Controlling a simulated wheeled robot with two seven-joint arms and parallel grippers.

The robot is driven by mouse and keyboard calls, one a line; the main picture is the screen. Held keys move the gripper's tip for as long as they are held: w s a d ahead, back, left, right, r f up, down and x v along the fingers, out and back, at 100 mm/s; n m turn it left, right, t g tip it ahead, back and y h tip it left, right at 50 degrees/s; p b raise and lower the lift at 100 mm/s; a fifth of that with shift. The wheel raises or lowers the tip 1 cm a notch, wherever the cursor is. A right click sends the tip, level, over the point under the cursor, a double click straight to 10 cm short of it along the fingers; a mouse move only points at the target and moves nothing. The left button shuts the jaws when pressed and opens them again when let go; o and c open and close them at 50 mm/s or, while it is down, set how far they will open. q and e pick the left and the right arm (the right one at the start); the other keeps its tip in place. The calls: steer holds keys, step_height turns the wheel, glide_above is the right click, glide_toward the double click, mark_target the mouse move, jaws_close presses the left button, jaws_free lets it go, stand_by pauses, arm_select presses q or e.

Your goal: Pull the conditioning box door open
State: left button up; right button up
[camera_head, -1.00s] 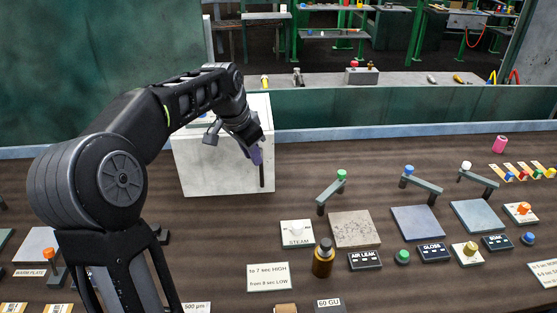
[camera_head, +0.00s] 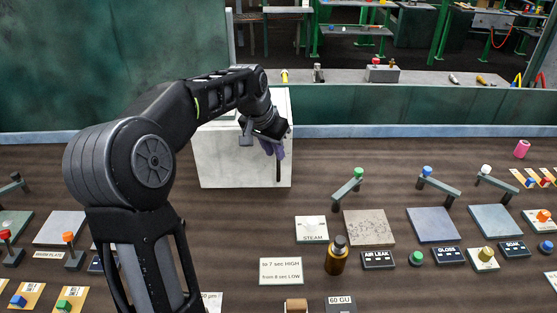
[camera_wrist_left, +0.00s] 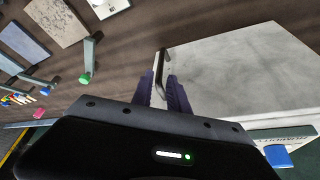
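The conditioning box (camera_head: 240,158) is a pale grey box at the back of the bench, left of centre. Its front door looks shut, flush with the box. A dark upright bar handle (camera_head: 278,172) stands near the front's right edge. My left gripper (camera_head: 272,149) reaches down to this handle. In the left wrist view the purple fingers (camera_wrist_left: 165,92) stand close together on either side of the handle (camera_wrist_left: 163,66) and look shut on it. The exact contact is hidden. The box (camera_wrist_left: 240,72) fills the right of that view. My right gripper is not in view.
To the right are grey plates with levers, such as the lever with a green knob (camera_head: 347,187). A brown bottle (camera_head: 337,256) and a STEAM plate (camera_head: 311,229) stand in front. The wood top just before the box is clear. A green ledge (camera_head: 400,103) runs behind.

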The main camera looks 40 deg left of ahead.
arm_select(q)
glide_above(279, 178)
steer(key=f, duration=0.3)
steer(key=f+p, duration=0.1)
steer(key=f, duration=0.1)
steer(key=shift+w+a+f, duration=0.1)
steer(key=shift+w+a, duration=0.15)
steer(key=shift+a, duration=0.05)
steer(key=shift+c, duration=0.6)
jaws_close()
stand_by(0.4)
